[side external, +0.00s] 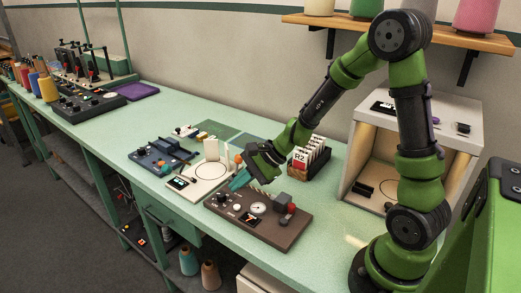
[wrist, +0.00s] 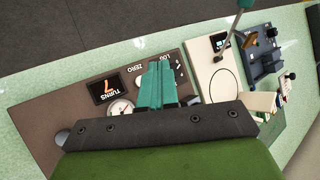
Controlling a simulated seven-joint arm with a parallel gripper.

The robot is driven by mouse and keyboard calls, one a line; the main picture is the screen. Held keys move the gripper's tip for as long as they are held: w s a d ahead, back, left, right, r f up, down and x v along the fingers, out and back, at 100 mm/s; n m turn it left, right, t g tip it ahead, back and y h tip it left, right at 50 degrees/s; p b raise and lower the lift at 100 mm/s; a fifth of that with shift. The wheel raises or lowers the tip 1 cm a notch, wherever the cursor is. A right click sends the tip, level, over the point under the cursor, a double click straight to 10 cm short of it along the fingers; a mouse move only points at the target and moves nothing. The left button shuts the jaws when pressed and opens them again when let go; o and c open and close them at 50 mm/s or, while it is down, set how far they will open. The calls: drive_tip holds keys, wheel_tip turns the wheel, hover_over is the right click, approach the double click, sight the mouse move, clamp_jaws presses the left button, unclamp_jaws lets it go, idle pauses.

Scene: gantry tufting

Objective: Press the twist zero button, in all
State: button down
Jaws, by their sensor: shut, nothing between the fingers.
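The brown panel (side external: 290,233) lies on the bench below my gripper and also fills the left middle of the wrist view (wrist: 50,105). It has a small dark display (wrist: 103,89) with an orange figure, labelled TURNS, and a round white dial (wrist: 120,107). A ZERO label (wrist: 148,68) shows next to my fingers, with a small pale round button (wrist: 139,81) near it. My gripper (side external: 236,185) is shut and empty, its teal fingers (wrist: 162,66) over the panel between the ZERO and LOG labels. I cannot tell whether the fingertips touch the panel. The fingers hide part of it.
A cream board (side external: 207,174) and a blue device (side external: 158,156) sit left of the panel. A dark box of cards marked R2 (side external: 308,158) stands behind it, and an open wooden cabinet (side external: 372,150) at right. The bench front edge is close by.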

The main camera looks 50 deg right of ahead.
drive_tip(key=shift+f, duration=1.95)
drive_tip(key=shift+f, duration=0.1)
idle(0.5)
drive_tip(key=shift+f, duration=0.3)
drive_tip(key=shift+f, duration=0.45)
idle(0.5)
drive_tip(key=shift+r, duration=0.85)
drive_tip(key=shift+r, duration=2.55)
